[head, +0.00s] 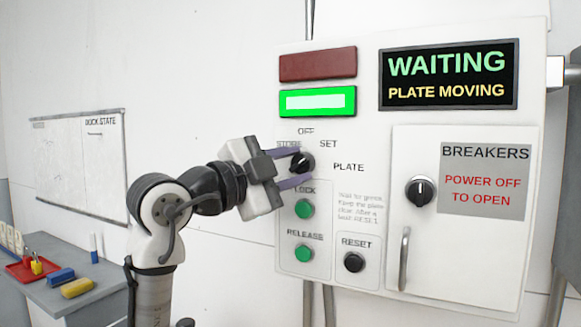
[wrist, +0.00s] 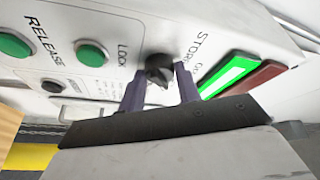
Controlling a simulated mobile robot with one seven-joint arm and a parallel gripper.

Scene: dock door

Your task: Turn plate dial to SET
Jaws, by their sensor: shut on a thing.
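The plate dial (head: 302,163) is a black knob on the white panel, with STORE, OFF, SET and PLATE lettering around it. My gripper (head: 291,168) has its two purple fingers at the dial, one above and one below in the head view. The wrist view shows the dial (wrist: 158,68) between the fingertips, and my gripper (wrist: 160,82) is shut on it. The fingers partly hide the dial and the STORE label, so I cannot tell exactly which label its pointer faces. The screen (head: 449,76) reads WAITING, PLATE MOVING.
Green LOCK (head: 304,209) and RELEASE (head: 303,253) buttons and a black RESET button (head: 354,262) sit below the dial. The breakers door (head: 465,250) has its own knob (head: 420,191) and a handle. A green lamp (head: 318,101) is lit under a dark red one.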

